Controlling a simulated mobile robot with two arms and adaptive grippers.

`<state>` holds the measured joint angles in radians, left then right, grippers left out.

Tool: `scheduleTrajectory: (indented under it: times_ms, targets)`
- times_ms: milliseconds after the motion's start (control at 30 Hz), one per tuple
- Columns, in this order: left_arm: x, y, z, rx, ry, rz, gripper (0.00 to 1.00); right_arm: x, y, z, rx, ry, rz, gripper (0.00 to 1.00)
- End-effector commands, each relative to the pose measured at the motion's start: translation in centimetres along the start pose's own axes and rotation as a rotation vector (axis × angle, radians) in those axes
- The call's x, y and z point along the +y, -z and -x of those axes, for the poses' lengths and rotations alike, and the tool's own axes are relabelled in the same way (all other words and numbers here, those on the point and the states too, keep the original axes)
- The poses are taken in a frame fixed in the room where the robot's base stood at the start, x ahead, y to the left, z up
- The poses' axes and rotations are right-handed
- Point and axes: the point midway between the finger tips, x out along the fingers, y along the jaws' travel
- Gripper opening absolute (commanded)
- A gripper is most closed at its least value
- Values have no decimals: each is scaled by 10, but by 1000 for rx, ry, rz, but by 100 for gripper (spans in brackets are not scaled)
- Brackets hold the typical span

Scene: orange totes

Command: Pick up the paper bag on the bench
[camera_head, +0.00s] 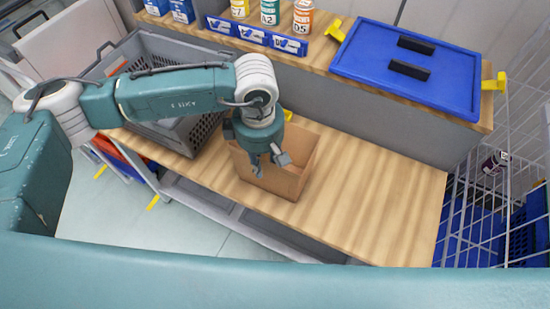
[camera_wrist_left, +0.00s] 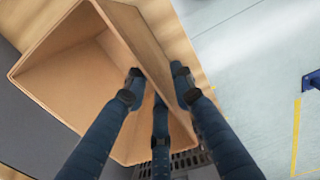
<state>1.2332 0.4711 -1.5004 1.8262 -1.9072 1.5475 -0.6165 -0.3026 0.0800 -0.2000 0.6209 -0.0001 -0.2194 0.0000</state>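The paper bag (camera_head: 295,180) is brown and open at the top. It stands upright on the wooden bench (camera_head: 370,195). My left gripper (camera_head: 270,161) reaches down over the bag's near wall with its fingers spread. In the left wrist view, the bag (camera_wrist_left: 65,75) shows its open mouth and empty inside. The dark blue fingers of the left gripper (camera_wrist_left: 160,82) straddle one bag wall, with one finger on the outer side and the others on the inner side. Firm contact with the wall cannot be made out. My right gripper is not in view.
A grey crate (camera_head: 160,50) stands left of the bag. Behind is a raised shelf with a blue lidded box (camera_head: 410,70) and several bottles (camera_head: 270,12). A wire cage (camera_head: 500,190) is at the right. The bench right of the bag is clear.

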Motion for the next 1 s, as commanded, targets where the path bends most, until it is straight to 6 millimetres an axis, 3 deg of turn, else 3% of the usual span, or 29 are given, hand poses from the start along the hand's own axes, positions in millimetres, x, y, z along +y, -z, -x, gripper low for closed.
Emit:
scheduleTrajectory:
  times_ms: [133,367,500,767,900,1000]
  targets:
    - [0,0,-9,-1,0,-1,24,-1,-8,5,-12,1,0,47]
    - [-4,6,-37,0,3,0,24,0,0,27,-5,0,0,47]
    - [-3,5,-55,-1,-1,-1,24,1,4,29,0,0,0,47]
    - [-2,5,-60,-1,-3,-1,24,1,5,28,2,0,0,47]
    - [-2,5,-60,-1,-3,-1,0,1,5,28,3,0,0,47]
    - [-2,5,-60,-1,-3,-1,0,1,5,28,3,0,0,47]
